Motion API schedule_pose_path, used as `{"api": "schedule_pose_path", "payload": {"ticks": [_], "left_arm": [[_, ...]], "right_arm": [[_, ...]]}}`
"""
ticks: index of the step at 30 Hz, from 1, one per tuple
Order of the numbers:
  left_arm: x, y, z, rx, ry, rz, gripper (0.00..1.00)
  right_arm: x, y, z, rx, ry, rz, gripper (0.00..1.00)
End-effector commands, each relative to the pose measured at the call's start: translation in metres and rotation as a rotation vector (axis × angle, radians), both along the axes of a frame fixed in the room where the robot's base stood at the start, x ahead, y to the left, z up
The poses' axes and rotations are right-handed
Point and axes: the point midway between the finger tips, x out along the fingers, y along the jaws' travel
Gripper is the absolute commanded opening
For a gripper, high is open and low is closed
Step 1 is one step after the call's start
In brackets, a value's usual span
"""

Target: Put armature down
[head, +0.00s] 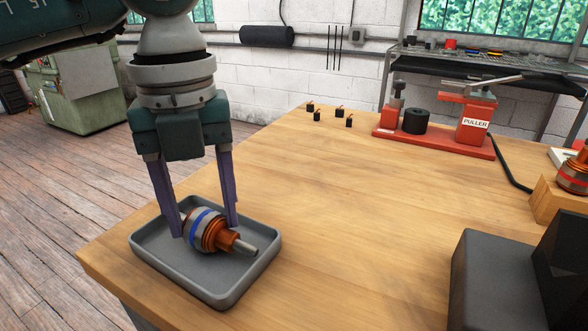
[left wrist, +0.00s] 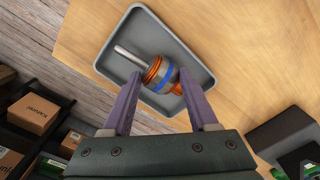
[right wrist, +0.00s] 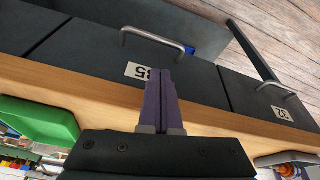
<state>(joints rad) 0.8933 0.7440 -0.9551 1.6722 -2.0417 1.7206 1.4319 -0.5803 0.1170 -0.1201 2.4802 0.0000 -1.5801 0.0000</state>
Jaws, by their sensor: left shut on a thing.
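The armature (head: 208,229), with a blue band, copper-coloured parts and a grey shaft, lies on its side in or just above the grey tray (head: 268,262) at the table's near left corner. My left gripper (head: 207,230) points down and is shut on the armature, one finger on each side of its body. In the left wrist view the armature (left wrist: 160,75) shows between the purple fingers, its shaft pointing to the upper left over the tray (left wrist: 128,22). I cannot tell whether it touches the tray floor. My right gripper (right wrist: 160,75) is shut and empty in the right wrist view.
A red puller (head: 470,125) stands at the back of the table, with several small black parts (head: 338,115) left of it. A red-banded part (head: 573,172) sits on a wooden block at right. Dark boxes (head: 500,280) stand at front right. Drawers (right wrist: 90,50) face my right gripper. The table's middle is clear.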

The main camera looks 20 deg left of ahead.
Motion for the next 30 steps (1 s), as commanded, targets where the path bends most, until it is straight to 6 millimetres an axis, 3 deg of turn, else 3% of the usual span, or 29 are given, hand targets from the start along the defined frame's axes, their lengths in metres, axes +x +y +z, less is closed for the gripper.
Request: {"api": "schedule_pose_path", "payload": {"ticks": [4,5,12,23,30], "left_arm": [[0.000,0.000,-0.004,-0.001,-0.002,0.000,0.00],[0.000,0.000,-0.003,0.000,0.000,0.000,0.63],[0.000,0.000,-0.003,0.000,0.000,0.000,0.89],[0.001,0.000,0.007,-0.001,-0.002,0.000,0.89],[0.001,0.000,0.057,-0.001,-0.006,-0.001,0.89]], "right_arm": [[0.000,0.000,-0.004,0.000,0.000,0.000,0.00],[0.000,0.000,-0.003,0.000,0.000,0.000,0.00],[0.000,0.000,-0.002,0.000,0.000,0.000,0.00],[0.000,-0.001,0.001,-0.003,0.001,0.001,0.00],[0.000,-0.001,0.005,-0.005,0.000,0.004,0.00]]}}
